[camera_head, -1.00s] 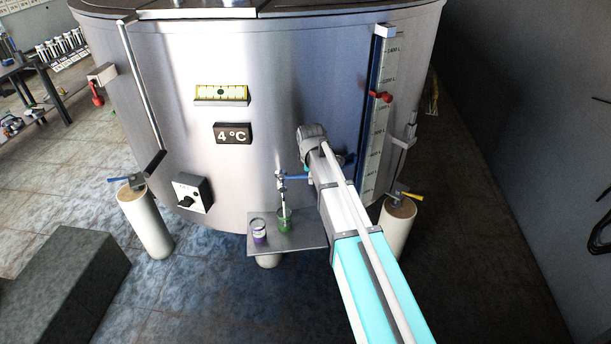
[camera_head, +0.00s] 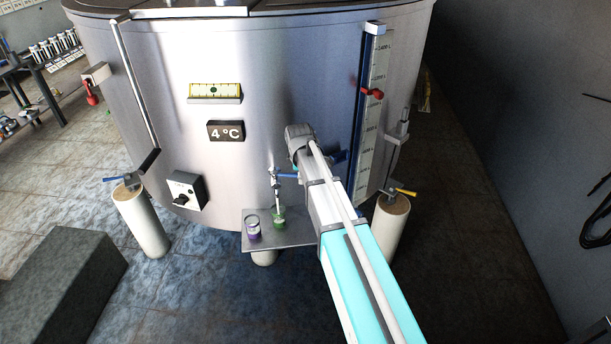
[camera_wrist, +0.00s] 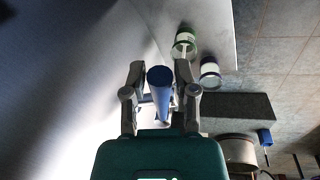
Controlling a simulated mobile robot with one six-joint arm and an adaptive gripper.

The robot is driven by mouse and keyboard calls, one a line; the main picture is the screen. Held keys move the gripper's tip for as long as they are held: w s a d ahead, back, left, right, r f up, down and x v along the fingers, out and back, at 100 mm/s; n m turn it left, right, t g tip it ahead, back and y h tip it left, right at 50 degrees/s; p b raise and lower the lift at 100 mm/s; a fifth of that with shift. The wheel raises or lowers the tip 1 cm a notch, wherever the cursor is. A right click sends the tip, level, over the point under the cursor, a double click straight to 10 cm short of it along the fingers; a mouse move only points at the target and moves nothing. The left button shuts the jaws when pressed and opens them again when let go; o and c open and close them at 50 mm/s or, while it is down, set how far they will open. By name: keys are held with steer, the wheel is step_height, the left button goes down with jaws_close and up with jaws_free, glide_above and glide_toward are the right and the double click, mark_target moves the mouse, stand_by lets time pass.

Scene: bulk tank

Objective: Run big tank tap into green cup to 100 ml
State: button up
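The big steel tank (camera_head: 240,60) fills the head view. Its tap (camera_head: 276,178) has a blue handle (camera_head: 288,176) and points down over the green cup (camera_head: 279,217). The green cup stands on the metal shelf (camera_head: 300,240) and also shows in the wrist view (camera_wrist: 184,48). A thin pale vertical line reaches down to this cup; I cannot tell spout from milk stream. The cup's level is too small to read. In the wrist view my gripper (camera_wrist: 162,72) has its fingers apart on both sides of the blue handle (camera_wrist: 160,82), with gaps showing. My arm hides the gripper in the head view.
A purple cup (camera_head: 253,228) stands on the shelf left of the green cup; it also shows in the wrist view (camera_wrist: 210,70). A black knob box (camera_head: 187,190) and a 4 °C display (camera_head: 225,131) are on the tank. A grey block (camera_head: 65,275) lies at lower left.

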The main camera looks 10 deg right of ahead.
steer(key=shift+o, duration=1.2)
steer(key=shift+d, duration=0.15)
steer(key=shift+r, duration=0.1)
